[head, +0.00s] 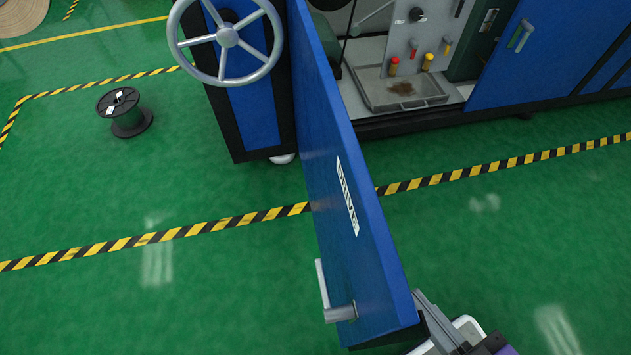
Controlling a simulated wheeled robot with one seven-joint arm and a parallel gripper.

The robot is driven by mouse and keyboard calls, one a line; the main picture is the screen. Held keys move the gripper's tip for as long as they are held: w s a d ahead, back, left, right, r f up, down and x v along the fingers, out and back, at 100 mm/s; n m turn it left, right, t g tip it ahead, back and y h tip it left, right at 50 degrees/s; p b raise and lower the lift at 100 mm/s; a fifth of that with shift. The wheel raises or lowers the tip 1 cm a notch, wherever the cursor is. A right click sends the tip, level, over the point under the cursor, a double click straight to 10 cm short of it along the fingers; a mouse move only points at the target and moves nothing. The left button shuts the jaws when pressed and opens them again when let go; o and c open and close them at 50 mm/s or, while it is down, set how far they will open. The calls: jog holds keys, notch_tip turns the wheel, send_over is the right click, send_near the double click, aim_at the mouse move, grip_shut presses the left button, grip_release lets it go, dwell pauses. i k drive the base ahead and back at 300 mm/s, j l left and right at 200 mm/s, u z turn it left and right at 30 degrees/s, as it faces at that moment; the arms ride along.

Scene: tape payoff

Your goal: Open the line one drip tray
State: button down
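A shallow grey metal drip tray (376,94) sits low inside the open bay of the blue machine at the upper right. It has a brown stain on its floor and a small handle at its front edge. I cannot read a line number on it. My gripper (436,322) is at the bottom edge, right beside the free end of the open blue door (345,190), far from the tray. The door and the frame edge hide part of the gripper, so its opening does not show.
The blue door, lettered "DRIVE" with a grey handle (338,312), stands swung out toward me, left of the tray. A handwheel (228,36) and a black spool (128,118) are at the left. Green floor right of the door is clear, crossed by striped tape (480,170).

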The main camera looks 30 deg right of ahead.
aim_at(404, 93)
jog(key=l, duration=0.55)
jog(key=i+l, duration=0.15)
jog(key=l, duration=0.25)
jog(key=i+l, duration=0.15)
jog(key=l, duration=0.25)
jog(key=i+l, duration=0.15)
jog(key=l, duration=0.3)
jog(key=i+l, duration=0.2)
jog(key=i, duration=0.25)
jog(key=i+l, duration=0.2)
jog(key=i, duration=0.25)
